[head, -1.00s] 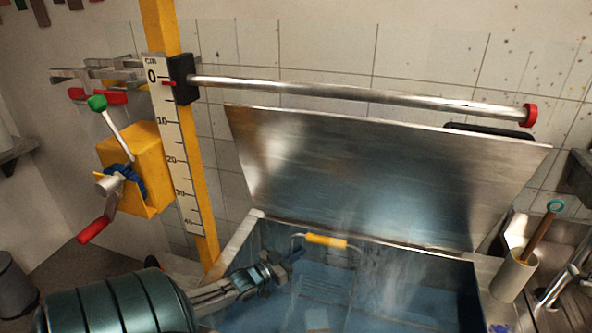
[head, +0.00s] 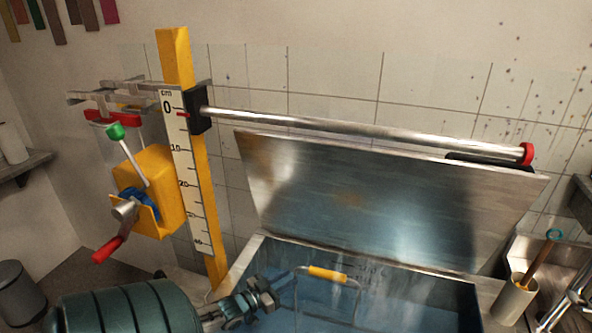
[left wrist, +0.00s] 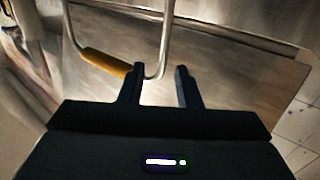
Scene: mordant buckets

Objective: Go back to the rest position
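My left gripper (head: 262,294) is at the left front of the blue-lined vat (head: 410,290) in the head view. In the left wrist view its two black fingers (left wrist: 158,75) stand apart with nothing held between them. A wire handle with a yellow grip (head: 328,274) stands upright in the vat, to the right of my gripper and apart from it. In the left wrist view the yellow grip (left wrist: 106,62) shows beyond the left finger. The handle's lower end is hidden from the head view. My right gripper is in neither view.
A metal lid (head: 385,195) stands open behind the vat. A yellow post with a centimetre scale (head: 190,185) and a crank box (head: 155,190) rise at left. A steel bar (head: 370,133) crosses above the lid. A tool holder (head: 515,298) stands at right.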

